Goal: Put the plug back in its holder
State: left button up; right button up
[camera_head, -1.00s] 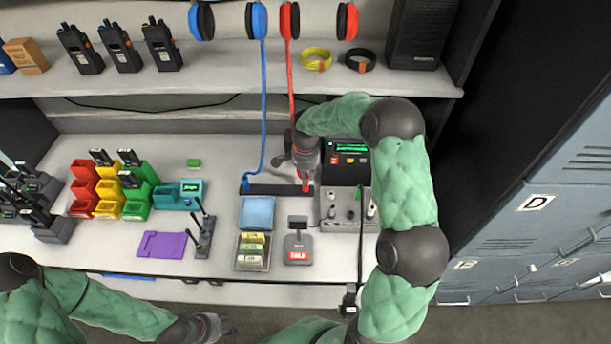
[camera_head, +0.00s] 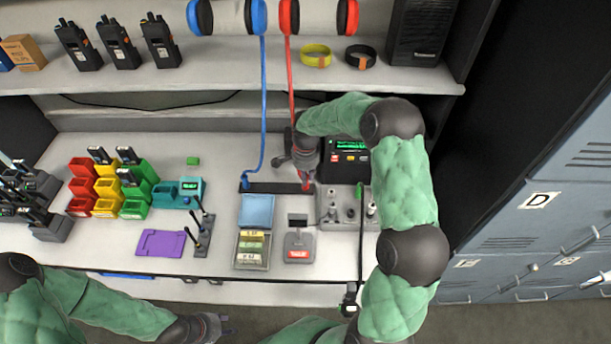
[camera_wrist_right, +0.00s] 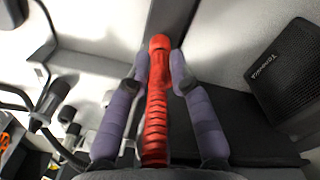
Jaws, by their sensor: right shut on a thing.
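A red plug (camera_head: 306,184) hangs on a red cord (camera_head: 291,80) that runs down from the red headset. My right gripper (camera_head: 304,178) is at the right end of a black holder strip (camera_head: 275,188) on the desk. In the right wrist view its two purple fingers (camera_wrist_right: 159,75) are shut on the ribbed red plug (camera_wrist_right: 156,115), over the dark strip (camera_wrist_right: 172,20). I cannot tell whether the plug is seated in the strip. A blue plug (camera_head: 245,184) stands at the strip's left end. My left gripper (camera_head: 227,325) is open and empty, in front of the desk.
A grey box with knobs (camera_head: 346,210) and a black unit with a green screen (camera_head: 348,160) stand close to the right of the strip. A blue pad (camera_head: 257,211) lies in front of it. The desk behind the strip's left part is clear.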

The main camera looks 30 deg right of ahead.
jog(key=shift+f+b, duration=0.35)
jog(key=shift+f, duration=0.15)
dwell(0.4)
dwell(0.3)
jog(key=o, duration=1)
jog(key=shift+r, duration=0.1)
